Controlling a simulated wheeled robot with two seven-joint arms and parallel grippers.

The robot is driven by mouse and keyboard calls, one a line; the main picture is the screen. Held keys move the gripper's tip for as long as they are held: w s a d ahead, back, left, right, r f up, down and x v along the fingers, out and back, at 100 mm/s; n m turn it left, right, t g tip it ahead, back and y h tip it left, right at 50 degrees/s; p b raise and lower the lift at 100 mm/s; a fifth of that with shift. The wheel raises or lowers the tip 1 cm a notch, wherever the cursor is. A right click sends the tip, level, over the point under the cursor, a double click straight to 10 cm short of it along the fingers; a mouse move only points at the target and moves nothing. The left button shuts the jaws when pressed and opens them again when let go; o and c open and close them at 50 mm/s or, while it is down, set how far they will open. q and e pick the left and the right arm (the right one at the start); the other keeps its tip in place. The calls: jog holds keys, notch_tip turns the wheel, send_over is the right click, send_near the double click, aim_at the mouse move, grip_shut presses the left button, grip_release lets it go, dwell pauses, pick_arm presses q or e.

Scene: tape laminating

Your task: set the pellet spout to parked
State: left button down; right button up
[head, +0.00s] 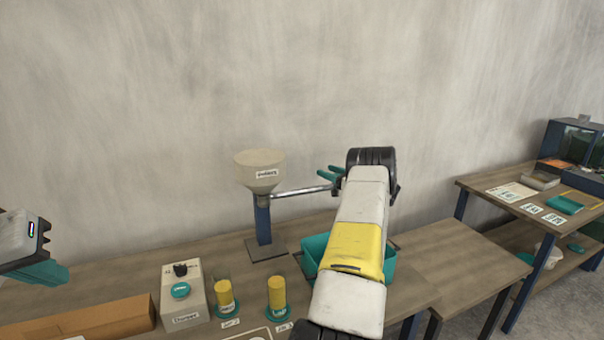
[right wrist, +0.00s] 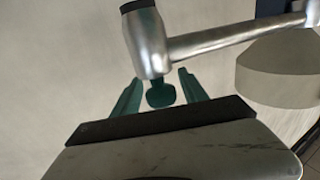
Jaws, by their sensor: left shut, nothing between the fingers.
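The pellet spout is a silver pipe (head: 300,191) that runs right from under the white labelled hopper (head: 260,168) on a blue post. In the right wrist view the spout (right wrist: 215,40) ends in a metal head with a dark cap and a small teal tab (right wrist: 160,94). My right gripper (head: 331,173) is at the spout's outer end. In the right wrist view the gripper (right wrist: 160,92) is open, with one teal finger on each side of the tab and gaps visible. My left gripper (head: 48,274) is shut and empty at the far left, away from the spout.
A teal bin (head: 316,247) stands partly behind my right arm. Along the front are a control box (head: 184,293) with a knob, yellow cylinders (head: 277,294) on teal bases, and a cardboard box (head: 85,320). A second table (head: 490,184) with trays and cards stands at right.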

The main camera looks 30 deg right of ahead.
jog(key=shift+s, duration=0.1)
jog(key=v, duration=0.7)
jog(key=shift+s, duration=0.3)
jog(key=shift+s+d, duration=0.1)
jog(key=shift+d, duration=0.05)
